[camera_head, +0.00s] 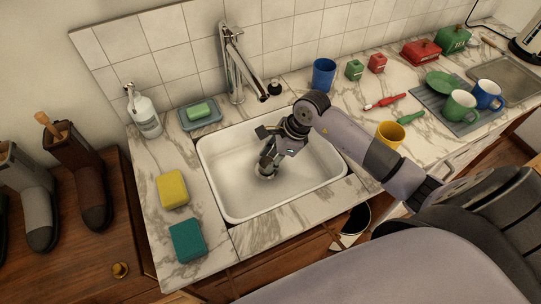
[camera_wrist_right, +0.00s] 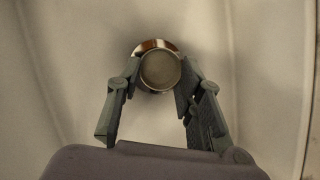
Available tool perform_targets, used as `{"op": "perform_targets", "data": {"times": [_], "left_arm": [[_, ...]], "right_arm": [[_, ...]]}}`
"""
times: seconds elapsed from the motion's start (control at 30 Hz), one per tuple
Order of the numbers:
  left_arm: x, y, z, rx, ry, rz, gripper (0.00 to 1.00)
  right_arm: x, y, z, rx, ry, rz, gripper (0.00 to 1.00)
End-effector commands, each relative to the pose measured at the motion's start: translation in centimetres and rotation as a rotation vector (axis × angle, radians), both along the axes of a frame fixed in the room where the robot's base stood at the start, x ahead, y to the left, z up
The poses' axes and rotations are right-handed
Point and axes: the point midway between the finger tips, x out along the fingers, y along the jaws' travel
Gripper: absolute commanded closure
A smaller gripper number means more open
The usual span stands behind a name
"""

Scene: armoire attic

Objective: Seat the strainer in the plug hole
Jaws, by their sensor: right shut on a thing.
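The white sink basin (camera_head: 225,190) is set in the marble counter. My right gripper (camera_head: 267,163) reaches down into it near the middle of the basin floor. In the right wrist view, my right gripper (camera_wrist_right: 159,80) is shut on the strainer (camera_wrist_right: 160,71), a small round metal piece held between the fingertips. A shiny, brownish curved edge shows just behind the strainer; I cannot tell whether it is the plug hole's rim or part of the strainer. The plug hole is otherwise hidden by the gripper and strainer. My left gripper is not in view.
The tap (camera_head: 234,62) stands behind the basin. A soap dish (camera_head: 200,121), soap bottle (camera_head: 144,112), yellow sponge (camera_head: 172,189) and teal sponge (camera_head: 187,240) lie around its left side. A blue cup (camera_head: 323,74) and yellow cup (camera_head: 390,135) stand to the right, near my arm.

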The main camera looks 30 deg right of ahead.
Motion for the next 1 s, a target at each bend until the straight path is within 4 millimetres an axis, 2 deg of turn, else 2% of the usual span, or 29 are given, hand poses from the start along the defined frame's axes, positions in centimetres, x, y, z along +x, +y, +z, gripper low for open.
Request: {"op": "perform_targets", "data": {"times": [0.07, 0.1, 0.2, 0.47, 0.5, 0.77, 1.0], "left_arm": [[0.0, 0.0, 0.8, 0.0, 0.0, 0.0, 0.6], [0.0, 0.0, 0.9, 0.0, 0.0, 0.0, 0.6], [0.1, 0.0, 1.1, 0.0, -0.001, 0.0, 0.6], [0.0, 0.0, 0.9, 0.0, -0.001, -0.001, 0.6], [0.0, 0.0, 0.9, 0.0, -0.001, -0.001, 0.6], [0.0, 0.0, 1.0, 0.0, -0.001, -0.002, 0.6], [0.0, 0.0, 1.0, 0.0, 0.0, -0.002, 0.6]], "right_arm": [[0.4, 0.1, 0.4, 0.007, 0.053, -0.001, 0.95], [0.2, 0.2, -0.2, 0.008, 0.066, 0.001, 0.95], [0.1, 0.1, -1.4, 0.005, 0.062, 0.002, 1.0], [-0.2, 0.0, -2.1, -0.001, 0.067, 0.003, 1.0], [-0.2, 0.0, -2.1, -0.001, 0.069, 0.003, 0.63], [0.0, 0.0, -1.8, 0.001, 0.06, 0.002, 0.46], [0.1, 0.0, -1.7, 0.003, 0.056, 0.001, 0.46]]}}
